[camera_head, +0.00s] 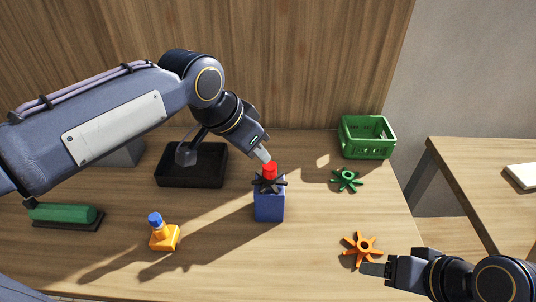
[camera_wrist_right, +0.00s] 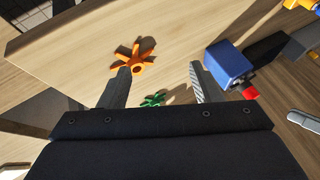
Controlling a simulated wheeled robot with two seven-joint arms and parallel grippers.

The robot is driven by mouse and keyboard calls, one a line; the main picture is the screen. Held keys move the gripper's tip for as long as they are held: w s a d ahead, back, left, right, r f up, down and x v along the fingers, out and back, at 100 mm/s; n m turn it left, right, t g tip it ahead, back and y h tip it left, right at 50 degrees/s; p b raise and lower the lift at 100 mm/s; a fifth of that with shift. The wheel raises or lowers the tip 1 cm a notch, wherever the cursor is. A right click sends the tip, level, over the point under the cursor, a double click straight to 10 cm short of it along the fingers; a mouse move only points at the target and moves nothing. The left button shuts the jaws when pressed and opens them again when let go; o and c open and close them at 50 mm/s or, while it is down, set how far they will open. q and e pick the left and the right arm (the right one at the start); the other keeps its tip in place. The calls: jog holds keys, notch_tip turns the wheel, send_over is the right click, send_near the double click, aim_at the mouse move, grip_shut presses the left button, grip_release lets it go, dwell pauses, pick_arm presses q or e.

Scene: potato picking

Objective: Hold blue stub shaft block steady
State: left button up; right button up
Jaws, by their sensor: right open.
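The blue block (camera_head: 269,208) stands on the table with a red stub shaft (camera_head: 269,170) upward. A dark, spiky shape lies around the shaft's foot; I cannot tell if it is a part or shadow. My left gripper (camera_head: 263,155) reaches down from the upper left to the red shaft; its jaws are partly hidden, and I cannot tell if they grip. In the right wrist view, the blue block (camera_wrist_right: 229,63) is beside the right finger. My right gripper (camera_head: 372,269) is open and empty at the lower right, and its fingers show in the wrist view (camera_wrist_right: 160,84).
An orange spoked part (camera_head: 363,249) lies close to my right gripper. A green spoked part (camera_head: 347,180) and green crate (camera_head: 367,137) are behind it. A black tray (camera_head: 190,181), orange block with blue shaft (camera_head: 163,236) and green cylinder (camera_head: 62,213) stand left.

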jog(key=o, duration=0.7)
jog(key=w+r+m, duration=0.1)
jog(key=w, duration=0.1)
jog(key=w+a+m+g, duration=0.1)
jog(key=w, duration=0.1)
jog(key=w+r+m, duration=0.1)
jog(key=w, duration=0.1)
jog(key=shift+a+r+m, duration=0.3)
jog(key=shift+a+r, duration=0.05)
jog(key=m+g, duration=0.5)
jog(key=m, duration=0.7)
send_near(281, 193)
notch_tip(281, 193, down, 6)
jog(key=w, duration=0.3)
jog(key=shift+y, duration=0.3)
jog(key=x, duration=0.7)
jog(key=shift+a+f, duration=0.2)
jog(key=shift+f, duration=0.15)
